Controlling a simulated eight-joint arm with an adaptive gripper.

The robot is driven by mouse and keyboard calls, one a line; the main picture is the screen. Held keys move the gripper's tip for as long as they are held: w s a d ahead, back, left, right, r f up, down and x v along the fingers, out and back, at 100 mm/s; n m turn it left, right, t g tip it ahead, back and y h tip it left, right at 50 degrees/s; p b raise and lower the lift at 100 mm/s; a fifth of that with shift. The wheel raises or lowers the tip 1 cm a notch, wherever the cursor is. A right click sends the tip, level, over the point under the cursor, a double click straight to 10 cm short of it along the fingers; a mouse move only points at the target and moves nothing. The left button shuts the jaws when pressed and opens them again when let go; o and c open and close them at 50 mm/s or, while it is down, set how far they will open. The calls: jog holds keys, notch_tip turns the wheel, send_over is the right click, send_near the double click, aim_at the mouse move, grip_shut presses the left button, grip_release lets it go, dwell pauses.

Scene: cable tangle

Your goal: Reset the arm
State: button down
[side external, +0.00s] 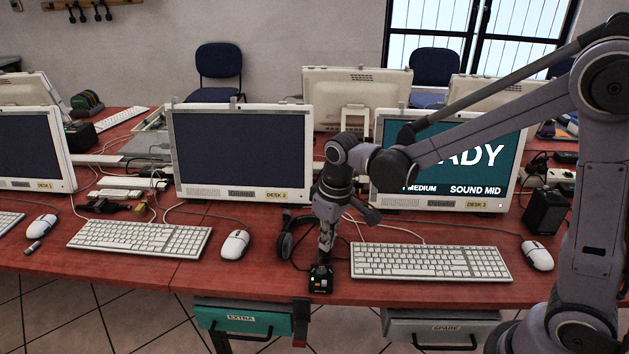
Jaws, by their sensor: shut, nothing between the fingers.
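My arm reaches in from the right, with its elbow bent high at the right edge. My gripper (326,247) points down at the front of the red desk (285,272), between the two nearer keyboards. It is shut and empty. Its tips are just above or in front of a small black box (320,280) with light and red marks on top; I cannot tell whether they touch. A black headset (287,245) lies just left of the gripper, partly hidden by it.
The DESK 2 monitor (243,150) stands left of my gripper. The READY monitor (450,170) stands behind my forearm, partly covered. A keyboard (430,262) and a mouse (537,255) lie to the right. Cables run behind. A green EXTRA drawer (240,322) sits below the desk edge.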

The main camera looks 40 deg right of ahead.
jog(key=s+d+r+m+t, duration=0.1)
jog(key=s+d+r+t, duration=0.25)
jog(key=s, duration=0.25)
jog(key=s+d+r+m+t, duration=0.2)
jog(key=s+d+r, duration=0.25)
jog(key=s, duration=0.25)
jog(key=m+g+y, duration=0.2)
jog(key=m+g, duration=0.3)
jog(key=m, duration=2.1)
send_near(331, 285)
jog(key=s+d+r, duration=0.3)
jog(key=s+r, duration=0.1)
jog(key=shift+w+d+x, duration=0.1)
jog(key=shift+d+x, duration=0.05)
jog(key=shift+x, duration=2.35)
jog(key=shift+w+d+x, duration=0.1)
jog(key=shift+d+x, duration=0.05)
jog(key=shift+x, duration=2.3)
jog(key=shift+w+a+f, duration=0.15)
jog(key=shift+f, duration=0.15)
jog(key=shift+w+a+r, duration=0.1)
jog(key=shift+w+a, duration=1.15)
jog(key=shift+a, duration=0.05)
